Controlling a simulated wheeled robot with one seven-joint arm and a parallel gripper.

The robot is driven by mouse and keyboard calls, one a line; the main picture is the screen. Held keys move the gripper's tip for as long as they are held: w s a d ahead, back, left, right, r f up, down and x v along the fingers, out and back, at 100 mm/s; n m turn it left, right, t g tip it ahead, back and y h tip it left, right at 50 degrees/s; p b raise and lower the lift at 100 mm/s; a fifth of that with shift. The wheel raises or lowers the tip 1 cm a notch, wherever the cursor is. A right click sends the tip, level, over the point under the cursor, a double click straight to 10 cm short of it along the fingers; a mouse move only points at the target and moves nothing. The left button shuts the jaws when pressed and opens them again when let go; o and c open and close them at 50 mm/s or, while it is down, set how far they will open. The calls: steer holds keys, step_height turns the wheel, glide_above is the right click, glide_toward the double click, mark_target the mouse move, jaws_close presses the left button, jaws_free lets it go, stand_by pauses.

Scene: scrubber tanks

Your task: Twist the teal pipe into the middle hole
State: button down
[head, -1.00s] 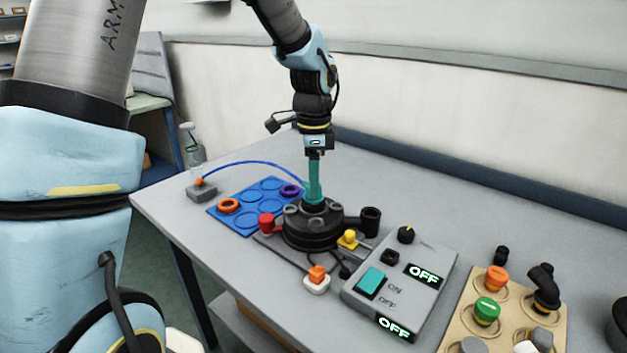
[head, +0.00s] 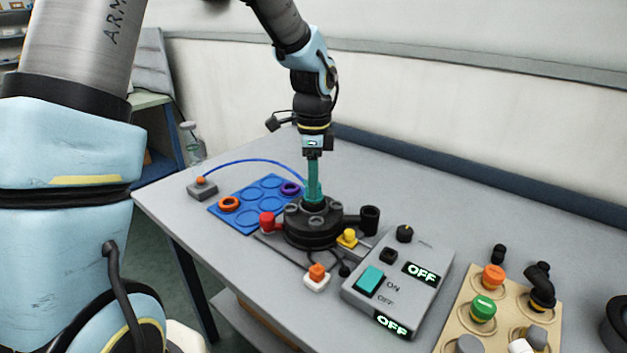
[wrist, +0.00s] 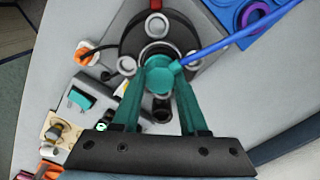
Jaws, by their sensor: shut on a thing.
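The teal pipe (head: 313,198) stands upright at the centre of the round black base (head: 310,236). A blue hose (head: 245,162) runs from its side to a small grey box. My gripper (head: 313,180) points straight down from above, its teal fingers shut on the pipe. In the wrist view the pipe's round top (wrist: 159,79) sits between the fingertips (wrist: 158,68). The middle hole is hidden under the pipe, so I cannot tell how deep the pipe sits. Grey-rimmed holes (wrist: 127,66) surround it on the base.
A blue tray (head: 222,212) with an orange and a purple ring lies left of the base. A grey switch box (head: 420,303) reading OFF stands right, beside a beige button board (head: 452,338). A red knob (head: 267,219) and yellow knob (head: 348,237) flank the base.

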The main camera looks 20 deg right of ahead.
steer(key=shift+m+p, duration=0.7)
steer(key=shift+f, duration=0.25)
stand_by(0.6)
steer(key=shift+c, duration=1.8)
jaws_free()
steer(key=shift+o, duration=0.4)
steer(key=shift+o, duration=1.4)
steer(key=shift+r, duration=0.1)
